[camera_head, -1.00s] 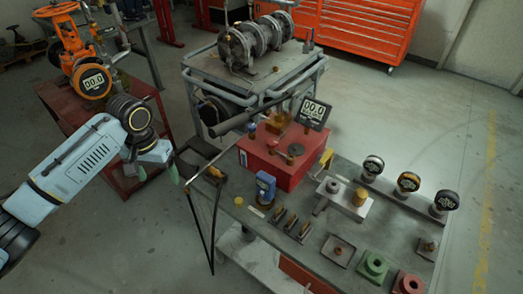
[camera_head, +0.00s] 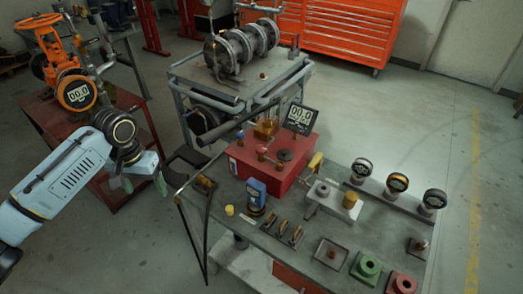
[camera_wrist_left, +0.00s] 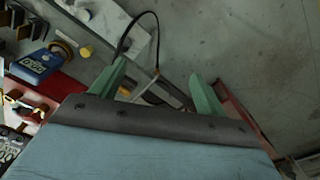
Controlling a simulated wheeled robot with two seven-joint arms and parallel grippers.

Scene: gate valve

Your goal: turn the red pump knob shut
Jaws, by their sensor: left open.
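The red pump box (camera_head: 265,172) stands on the grey bench in the head view. On its top are a small blue-topped knob (camera_head: 240,137), a small red knob (camera_head: 262,152) and a larger dark round knob (camera_head: 284,156). I cannot tell for certain which of these is the task's knob. My left gripper (camera_head: 141,184) is open and empty, left of the bench and well apart from the box. In the left wrist view, its two green fingers (camera_wrist_left: 156,86) are spread above the floor and bench edge. A red box edge shows at lower left there. My right gripper is not in view.
A blue meter (camera_head: 256,193), a yellow cap (camera_head: 229,210) and several small tools stand in front of the box. A display (camera_head: 299,117) is behind it. An orange valve (camera_head: 76,92) stands on a red cart at left.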

